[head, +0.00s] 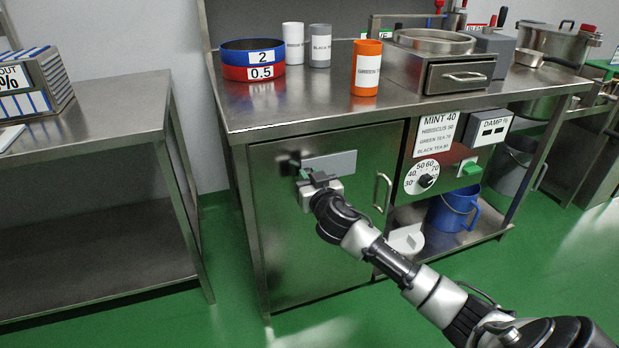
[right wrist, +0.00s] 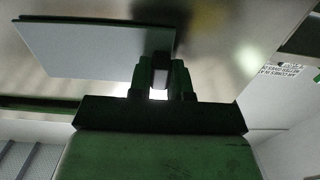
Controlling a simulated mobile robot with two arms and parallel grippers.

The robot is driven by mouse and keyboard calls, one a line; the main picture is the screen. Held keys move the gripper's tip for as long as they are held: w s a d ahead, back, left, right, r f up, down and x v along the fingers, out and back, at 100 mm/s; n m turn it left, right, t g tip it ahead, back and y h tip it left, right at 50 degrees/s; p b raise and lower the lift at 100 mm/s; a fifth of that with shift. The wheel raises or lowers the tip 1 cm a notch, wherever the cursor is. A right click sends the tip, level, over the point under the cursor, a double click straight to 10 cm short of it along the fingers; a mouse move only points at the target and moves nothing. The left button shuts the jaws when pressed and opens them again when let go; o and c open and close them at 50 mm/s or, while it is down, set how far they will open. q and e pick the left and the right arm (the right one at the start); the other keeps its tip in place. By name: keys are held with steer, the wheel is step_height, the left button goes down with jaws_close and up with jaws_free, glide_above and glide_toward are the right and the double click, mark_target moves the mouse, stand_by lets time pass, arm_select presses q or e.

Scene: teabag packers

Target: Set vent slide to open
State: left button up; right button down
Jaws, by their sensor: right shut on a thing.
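The vent slide is a flat grey plate (head: 338,161) on the front of the steel cabinet door (head: 320,235), near its top edge. It also shows in the right wrist view as a grey plate (right wrist: 90,48) at the upper left. My right gripper (head: 303,176) is at the left end of the plate, close to the door. In the right wrist view its green-sided fingers (right wrist: 161,78) are shut on a small light tab at the plate's edge. The fingers hide most of this tab. A dark blurred patch shows beside the plate's left end. My left gripper is out of view.
A door handle (head: 382,192) stands out right of the plate. A dial (head: 427,177) and green switch (head: 469,167) are further right. Cups, rings and a steel drawer box (head: 410,68) stand on the worktop above. Green floor (head: 225,250) is clear at left.

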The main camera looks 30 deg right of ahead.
mark_target(273, 177)
steer(key=a, duration=0.2)
steer(key=w+a, duration=0.1)
steer(key=a, duration=0.4)
steer(key=shift+w+a+f, duration=0.1)
steer(key=shift+w, duration=0.25)
steer(key=shift+a, duration=0.2)
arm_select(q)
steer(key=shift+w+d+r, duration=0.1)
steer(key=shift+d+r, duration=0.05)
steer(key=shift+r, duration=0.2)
arm_select(e)
steer(key=c, duration=1)
jaws_free()
steer(key=shift+a, duration=0.2)
steer(key=shift+c, duration=0.2)
steer(key=shift+d, duration=0.1)
steer(key=shift+s, duration=0.15)
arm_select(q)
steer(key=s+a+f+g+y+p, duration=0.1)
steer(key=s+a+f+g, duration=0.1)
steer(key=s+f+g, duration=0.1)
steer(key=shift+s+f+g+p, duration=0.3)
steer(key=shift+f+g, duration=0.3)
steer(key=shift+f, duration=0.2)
arm_select(e)
steer(key=v, duration=1)
steer(key=shift+s, duration=0.2)
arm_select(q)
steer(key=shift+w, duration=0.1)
